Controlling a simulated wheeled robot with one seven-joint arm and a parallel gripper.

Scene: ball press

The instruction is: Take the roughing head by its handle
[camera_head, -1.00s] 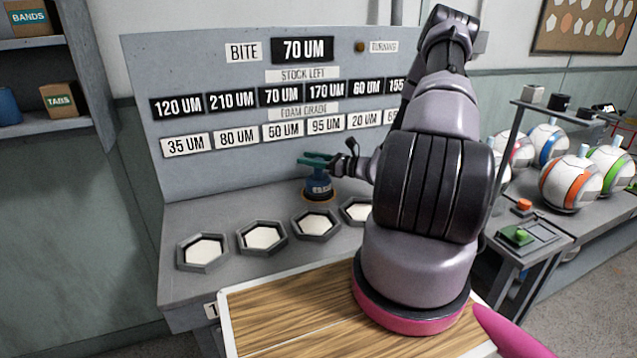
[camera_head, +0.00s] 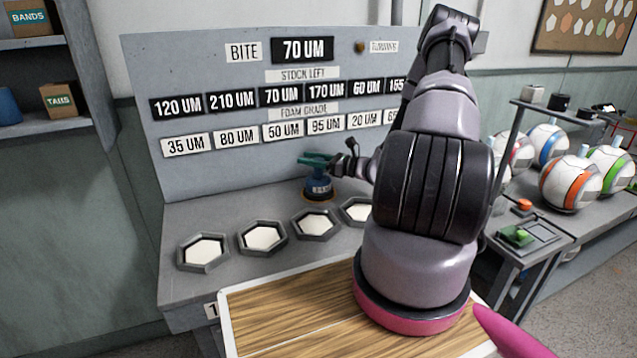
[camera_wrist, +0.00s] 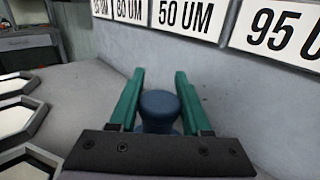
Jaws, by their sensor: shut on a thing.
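The roughing head (camera_head: 319,189) is a small blue tool with a label on its front. It stands upright on the grey bench, close to the sign panel. Its rounded blue handle (camera_wrist: 159,104) shows between my fingers in the wrist view. My gripper (camera_head: 316,160) has green fingers and reaches in from the right at the top of the tool. In the wrist view my gripper (camera_wrist: 158,82) has one finger on each side of the handle, shut on it. The lower part of the tool is hidden there by the dark gripper body.
Several hexagonal trays with white pads (camera_head: 262,237) line the bench in front of the tool. The sign panel (camera_head: 215,75) rises close behind it. A wooden board (camera_head: 280,310) lies at the front. Balls (camera_head: 570,184) sit on a rack at right.

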